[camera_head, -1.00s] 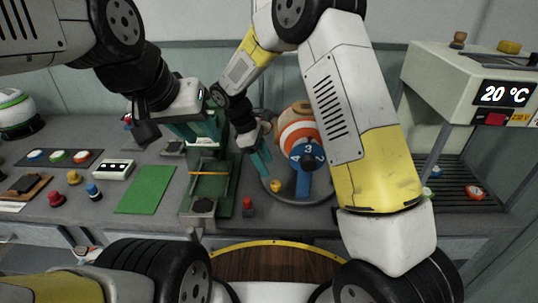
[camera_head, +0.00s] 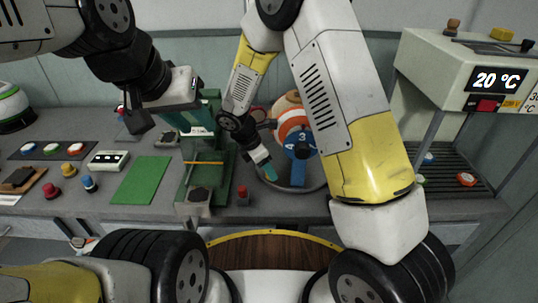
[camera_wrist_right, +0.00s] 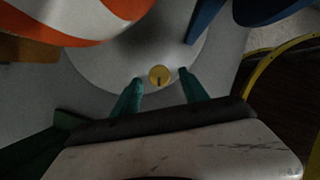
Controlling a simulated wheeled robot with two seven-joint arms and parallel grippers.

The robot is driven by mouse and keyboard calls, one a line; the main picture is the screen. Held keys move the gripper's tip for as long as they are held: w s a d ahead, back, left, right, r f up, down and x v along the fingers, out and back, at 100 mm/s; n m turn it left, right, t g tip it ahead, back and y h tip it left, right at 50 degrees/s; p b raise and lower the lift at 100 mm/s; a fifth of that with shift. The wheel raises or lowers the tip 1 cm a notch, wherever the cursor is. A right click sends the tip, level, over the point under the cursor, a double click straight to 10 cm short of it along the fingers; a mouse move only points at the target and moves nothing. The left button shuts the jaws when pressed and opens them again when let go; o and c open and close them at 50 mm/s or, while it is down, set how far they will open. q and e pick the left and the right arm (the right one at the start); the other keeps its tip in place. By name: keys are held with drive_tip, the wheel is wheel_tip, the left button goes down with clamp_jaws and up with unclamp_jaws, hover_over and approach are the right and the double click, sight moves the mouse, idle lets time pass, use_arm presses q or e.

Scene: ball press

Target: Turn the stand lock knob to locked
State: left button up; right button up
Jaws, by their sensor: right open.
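The stand lock knob is a small yellow round knob with a dark mark (camera_wrist_right: 159,76) on the pale round stand base (camera_wrist_right: 85,68). It shows in the right wrist view between the two teal fingertips of my right gripper (camera_wrist_right: 160,76), with a gap on each side. In the head view my right gripper (camera_head: 267,170) is at the front left of the stand and hides the knob. The stand holds an orange-and-white striped ball (camera_head: 290,122) with a blue numbered part (camera_head: 299,148). My left gripper (camera_head: 192,119) is above the green press (camera_head: 196,180); its fingers are unclear.
A red button (camera_head: 242,193) stands just left of the stand. A green mat (camera_head: 142,180) and several coloured buttons lie to the left. A machine reading 20 °C (camera_head: 494,80) stands at the right. My right arm covers the bench right of the stand.

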drive_tip(key=shift+x, duration=1)
clamp_jaws()
drive_tip(key=m+g, duration=0.1)
drive_tip(key=m, duration=0.2)
drive_tip(key=shift+w, duration=0.1)
unclamp_jaws()
drive_tip(key=shift+a+r, duration=0.1)
drive_tip(key=shift+r, duration=0.05)
